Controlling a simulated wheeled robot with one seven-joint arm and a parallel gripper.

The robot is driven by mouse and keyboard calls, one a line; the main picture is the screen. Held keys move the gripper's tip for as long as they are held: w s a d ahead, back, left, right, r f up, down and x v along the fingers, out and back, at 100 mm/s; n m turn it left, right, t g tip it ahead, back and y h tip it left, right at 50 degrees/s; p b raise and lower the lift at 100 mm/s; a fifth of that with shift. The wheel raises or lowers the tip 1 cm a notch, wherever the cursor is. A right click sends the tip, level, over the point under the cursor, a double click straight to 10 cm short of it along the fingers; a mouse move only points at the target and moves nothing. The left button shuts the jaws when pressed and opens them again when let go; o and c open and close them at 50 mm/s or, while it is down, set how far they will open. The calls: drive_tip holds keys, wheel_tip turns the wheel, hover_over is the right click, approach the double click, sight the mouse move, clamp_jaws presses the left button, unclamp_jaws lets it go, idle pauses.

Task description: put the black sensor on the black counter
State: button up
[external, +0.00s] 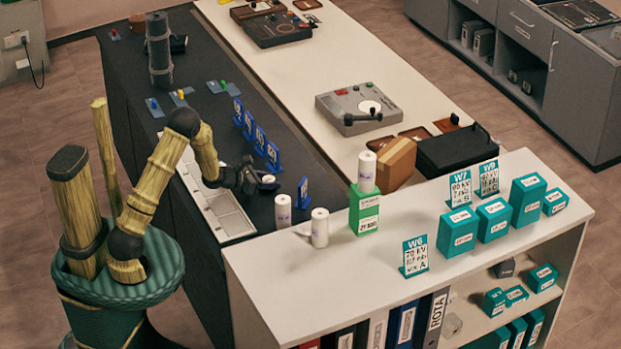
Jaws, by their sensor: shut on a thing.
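The black counter (120,75) runs from the upper left down to the white shelf unit. My gripper (258,182) is low over the near part of this counter, just right of a pale panel with several recesses. It is shut on a small dark thing with a pale round face, which looks like the black sensor (269,185). The jaws hide part of it. I cannot tell whether it touches the counter top.
Blue number stands (259,141) line the counter's right side. White rolls (283,210) stand close to my gripper, one on the shelf unit (300,285). A dark cylinder (158,50) stands at the far end.

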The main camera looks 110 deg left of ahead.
drive_tip(key=shift+f, duration=0.15)
drive_tip(key=o, duration=1)
drive_tip(key=shift+r, duration=0.2)
drive_tip(key=shift+s+d+r, duration=0.1)
drive_tip(key=shift+s+d, duration=0.05)
drive_tip(key=v, duration=1.1)
drive_tip(key=shift+s+d+r, duration=0.15)
drive_tip(key=shift+s+d, duration=0.05)
drive_tip(key=shift+w, duration=0.1)
